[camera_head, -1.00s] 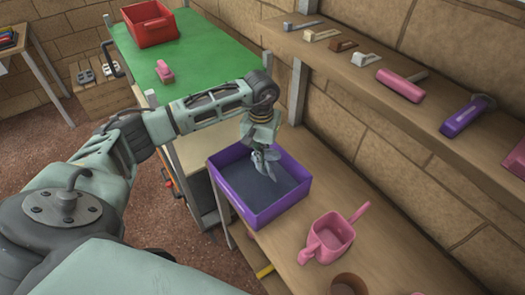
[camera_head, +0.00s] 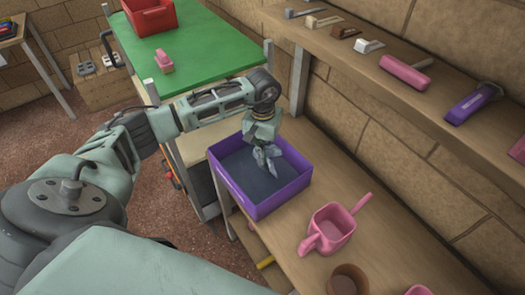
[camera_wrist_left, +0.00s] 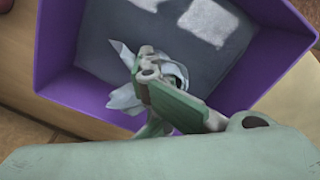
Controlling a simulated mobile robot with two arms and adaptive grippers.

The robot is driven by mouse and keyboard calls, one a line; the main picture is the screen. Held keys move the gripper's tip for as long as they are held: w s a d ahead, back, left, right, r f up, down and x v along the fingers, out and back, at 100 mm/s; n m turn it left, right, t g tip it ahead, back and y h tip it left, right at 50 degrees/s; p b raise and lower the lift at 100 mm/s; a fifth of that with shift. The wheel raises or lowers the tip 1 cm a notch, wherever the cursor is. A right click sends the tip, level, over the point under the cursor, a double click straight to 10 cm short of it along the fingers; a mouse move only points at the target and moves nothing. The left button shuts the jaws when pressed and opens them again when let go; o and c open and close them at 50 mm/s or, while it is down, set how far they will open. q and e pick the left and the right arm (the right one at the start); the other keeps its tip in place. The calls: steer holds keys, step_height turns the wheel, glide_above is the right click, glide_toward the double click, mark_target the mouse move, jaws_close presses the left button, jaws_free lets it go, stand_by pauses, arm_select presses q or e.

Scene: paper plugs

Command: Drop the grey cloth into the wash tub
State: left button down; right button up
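The wash tub (camera_head: 278,198) is a purple open box on the wooden bench, with a dark grey inside. Its purple wall (camera_wrist_left: 55,60) also shows in the left wrist view. My left gripper (camera_head: 262,146) points down over the tub. It is shut on the grey cloth (camera_head: 268,159), which hangs crumpled below the fingers, over the tub's inside. In the left wrist view pale folds of the cloth (camera_wrist_left: 122,96) stick out beside the gripper fingers (camera_wrist_left: 152,72). Whether the cloth touches the tub floor I cannot tell. My right gripper is not in view.
A pink scoop-like pot (camera_head: 331,228) and a brown cup (camera_head: 348,281) stand on the bench nearer me. A shelf (camera_head: 360,65) with several tools runs along the wall. A green table (camera_head: 205,55) holds a red bin (camera_head: 150,16) and a pink brush (camera_head: 164,61).

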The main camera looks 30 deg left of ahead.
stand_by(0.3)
arm_select(q)
steer(key=c, duration=0.6)
jaws_free()
steer(key=shift+c, duration=0.2)
step_height(320, 180, up, 6)
steer(key=p, duration=0.2)
steer(key=shift+f+p, duration=0.25)
steer(key=shift+p, duration=0.05)
